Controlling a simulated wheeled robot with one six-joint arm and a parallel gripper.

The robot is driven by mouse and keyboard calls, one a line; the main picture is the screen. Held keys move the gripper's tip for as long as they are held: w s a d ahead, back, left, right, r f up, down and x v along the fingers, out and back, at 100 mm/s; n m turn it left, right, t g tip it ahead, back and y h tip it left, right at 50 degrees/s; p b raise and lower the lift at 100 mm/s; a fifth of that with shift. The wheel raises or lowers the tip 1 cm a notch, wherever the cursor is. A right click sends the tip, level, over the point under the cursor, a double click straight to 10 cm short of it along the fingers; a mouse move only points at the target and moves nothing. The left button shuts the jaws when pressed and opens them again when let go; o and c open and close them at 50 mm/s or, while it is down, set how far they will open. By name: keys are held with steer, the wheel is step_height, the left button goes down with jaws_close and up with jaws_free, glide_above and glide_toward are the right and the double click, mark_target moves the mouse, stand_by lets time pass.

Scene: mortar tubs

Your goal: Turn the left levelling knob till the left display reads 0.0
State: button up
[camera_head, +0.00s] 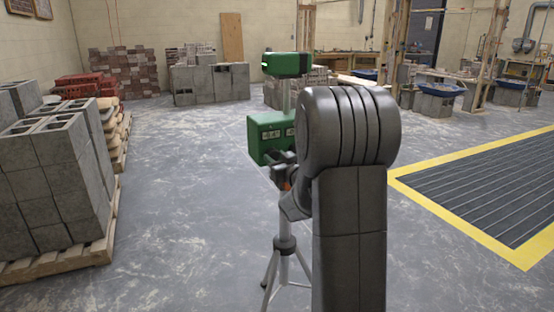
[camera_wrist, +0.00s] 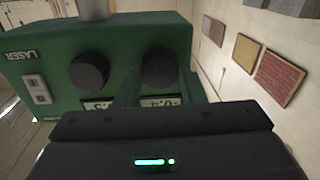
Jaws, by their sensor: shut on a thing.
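The green laser level (camera_head: 258,148) stands on a tripod (camera_head: 284,262), partly hidden behind my arm in the head view. The wrist view shows its body (camera_wrist: 60,62) upside down, with two black knobs and a display by each. The left knob (camera_wrist: 160,67) is on the right in that view; the right knob (camera_wrist: 89,71) is on the left. The left display (camera_wrist: 160,102) seems to read -0.4, in small print; the right display (camera_wrist: 98,105) is partly covered and unclear. My gripper (camera_wrist: 161,84) is shut on the left knob; its fingertips are hard to make out.
A pallet of grey blocks (camera_head: 55,180) stands at the left. A yellow-edged floor grating (camera_head: 490,190) lies at the right. More blocks (camera_head: 210,83) and blue tubs (camera_head: 440,88) are farther back. The floor between is clear.

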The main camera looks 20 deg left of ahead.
steer(key=m, duration=0.5)
steer(key=shift+m+t, duration=0.3)
steer(key=m, duration=0.5)
steer(key=shift+f+m+p, duration=0.1)
steer(key=shift+m+p, duration=0.3)
steer(key=o, duration=1)
steer(key=v, duration=1.4)
steer(key=shift+a+f, duration=0.15)
steer(key=shift+a, duration=0.05)
